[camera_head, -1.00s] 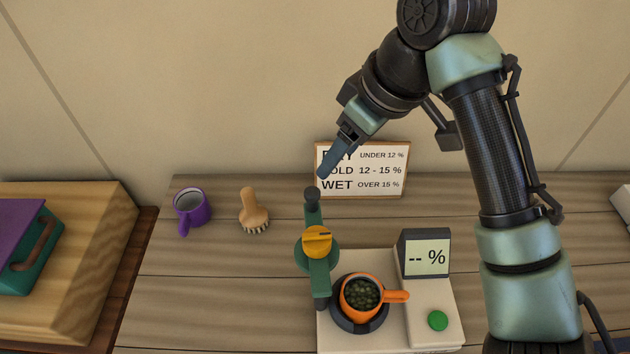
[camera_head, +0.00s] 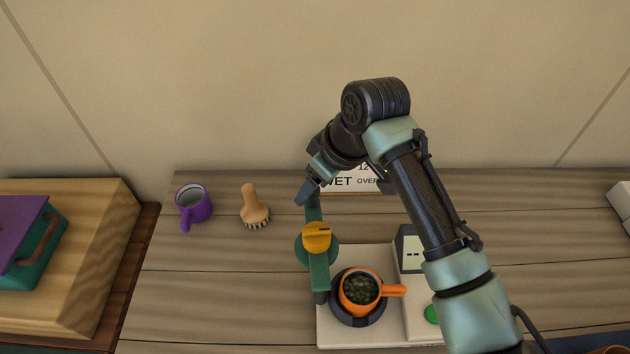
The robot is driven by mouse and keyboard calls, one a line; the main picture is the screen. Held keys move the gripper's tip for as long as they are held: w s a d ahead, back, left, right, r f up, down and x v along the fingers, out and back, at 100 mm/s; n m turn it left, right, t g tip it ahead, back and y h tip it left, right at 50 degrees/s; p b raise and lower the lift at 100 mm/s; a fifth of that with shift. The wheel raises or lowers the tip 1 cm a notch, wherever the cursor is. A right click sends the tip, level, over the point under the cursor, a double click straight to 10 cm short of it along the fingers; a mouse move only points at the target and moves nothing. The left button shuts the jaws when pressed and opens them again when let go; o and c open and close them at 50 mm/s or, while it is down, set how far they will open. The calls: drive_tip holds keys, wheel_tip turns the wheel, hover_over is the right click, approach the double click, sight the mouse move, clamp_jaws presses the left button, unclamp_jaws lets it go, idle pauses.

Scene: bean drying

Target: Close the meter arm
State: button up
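The moisture meter (camera_head: 335,333) has a pale base on the table. Its green meter arm (camera_head: 319,270) with a yellow knob (camera_head: 316,236) runs along the left side of the base, beside the cup rather than over it. An orange cup (camera_head: 372,307) of dark green beans sits in the dark round holder (camera_head: 345,318). The display (camera_head: 412,253) is partly hidden by my arm, as is the green button (camera_head: 432,314). My gripper (camera_head: 303,198) is at the far end of the meter arm, covering its tip. I cannot tell whether they touch or whether the fingers are apart.
A sign (camera_head: 352,182) behind my gripper is mostly hidden. A purple mug (camera_head: 194,207) and a wooden brush (camera_head: 254,207) stand to the left. A wooden block (camera_head: 85,250) with a green and purple box (camera_head: 38,255) is at far left. The table between brush and meter is clear.

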clamp_jaws()
idle(1.3)
